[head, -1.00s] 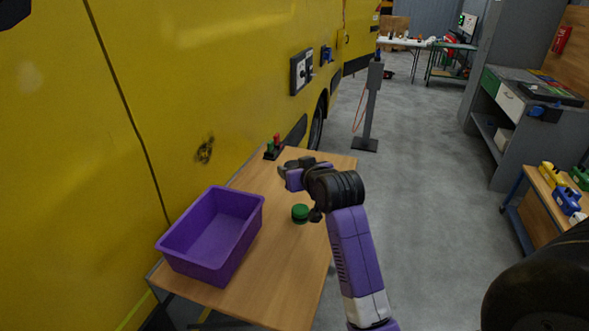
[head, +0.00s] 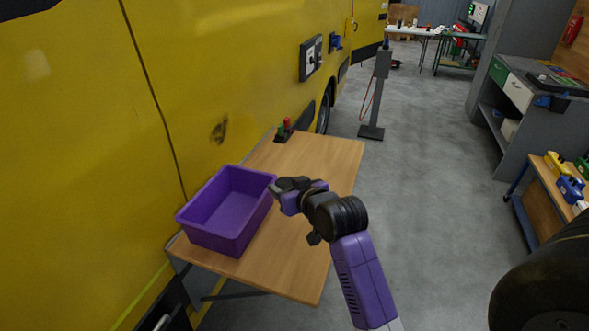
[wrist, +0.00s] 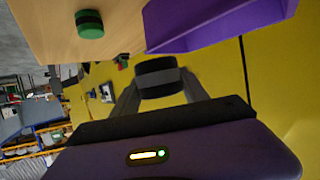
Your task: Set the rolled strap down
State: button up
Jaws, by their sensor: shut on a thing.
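My gripper (head: 281,187) is shut on a dark rolled strap (wrist: 158,77) with a grey band, seen between the fingers in the wrist view. In the head view the gripper is above the wooden table (head: 325,150), by the right rim of the purple bin (head: 232,215); the held roll is hard to make out there. The bin wall also shows in the wrist view (wrist: 210,25). A green roll with a dark band (wrist: 89,23) rests on the table; my arm hides it in the head view.
A small stand with red and green knobs (head: 284,131) is at the table's far end. The yellow vehicle (head: 165,90) borders the table on the left. A grey post (head: 377,95) stands on the floor beyond. The table's far right part is clear.

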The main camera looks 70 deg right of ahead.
jog(key=w+a+f+n+t+y, duration=0.1)
jog(key=a+f+n+y, duration=0.1)
jog(key=a+f, duration=0.5)
jog(key=w+a+f+n+t+y, duration=0.1)
jog(key=a+f+n+y, duration=0.2)
jog(key=a+f, duration=0.4)
jog(key=w+a+f+n+t+y, duration=0.1)
jog(key=a+f, duration=0.6)
jog(key=a, duration=1.4)
jog(key=shift+w+a+f+n+y, duration=0.3)
jog(key=shift+n+y, duration=0.5)
jog(key=shift+y, duration=0.3)
